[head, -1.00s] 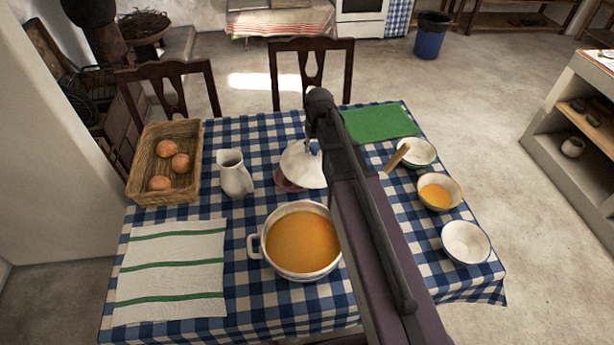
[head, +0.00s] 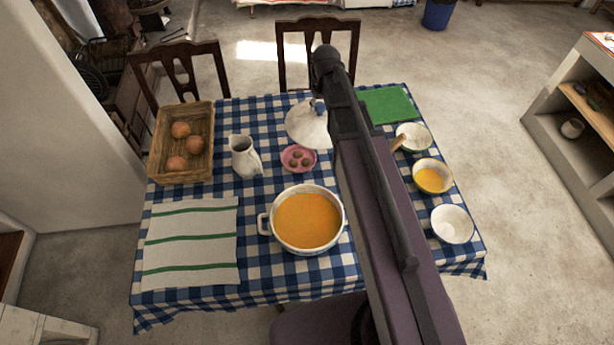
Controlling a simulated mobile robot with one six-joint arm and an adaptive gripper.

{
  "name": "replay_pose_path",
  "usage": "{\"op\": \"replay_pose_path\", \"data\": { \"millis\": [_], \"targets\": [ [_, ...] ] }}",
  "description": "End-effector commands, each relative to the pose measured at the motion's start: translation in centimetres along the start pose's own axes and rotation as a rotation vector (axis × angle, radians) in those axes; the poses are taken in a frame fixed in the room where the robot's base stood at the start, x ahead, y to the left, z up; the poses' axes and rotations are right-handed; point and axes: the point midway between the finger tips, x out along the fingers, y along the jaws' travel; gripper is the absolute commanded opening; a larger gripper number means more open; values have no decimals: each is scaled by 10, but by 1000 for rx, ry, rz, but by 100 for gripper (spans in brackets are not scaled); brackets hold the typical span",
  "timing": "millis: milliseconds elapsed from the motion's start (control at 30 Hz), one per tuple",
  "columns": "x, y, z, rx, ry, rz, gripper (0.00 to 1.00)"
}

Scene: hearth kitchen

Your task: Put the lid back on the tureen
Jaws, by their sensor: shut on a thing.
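The tureen (head: 264,224) is a white pot of orange soup, uncovered, at the front middle of the table. Its white domed lid (head: 304,127) hangs from my gripper (head: 319,103), behind the tureen and beyond a small pink dish. My gripper is small in view and partly hidden by my arm; it is shut on the lid near its top. The lid looks raised off the cloth, but its exact height is hard to tell.
The pink dish (head: 288,161) holds several small brown things. A white jug (head: 245,160) and a bread basket (head: 206,152) stand left. A striped towel (head: 190,222) lies front left. Several bowls, one with a wooden handle (head: 398,143), line the right. A green mat (head: 386,104) lies behind.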

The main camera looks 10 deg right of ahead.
Motion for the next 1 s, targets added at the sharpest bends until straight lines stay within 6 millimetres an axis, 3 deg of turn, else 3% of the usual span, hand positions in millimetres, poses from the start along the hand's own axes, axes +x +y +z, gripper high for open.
{"op": "replay_pose_path", "data": {
  "millis": [33,400,1000],
  "targets": [
    [-14,0,-2,0,0,0,0],
    [-56,0,-7,0,0,0,0],
    [-66,0,-8,0,0,0,0]
  ]
}}
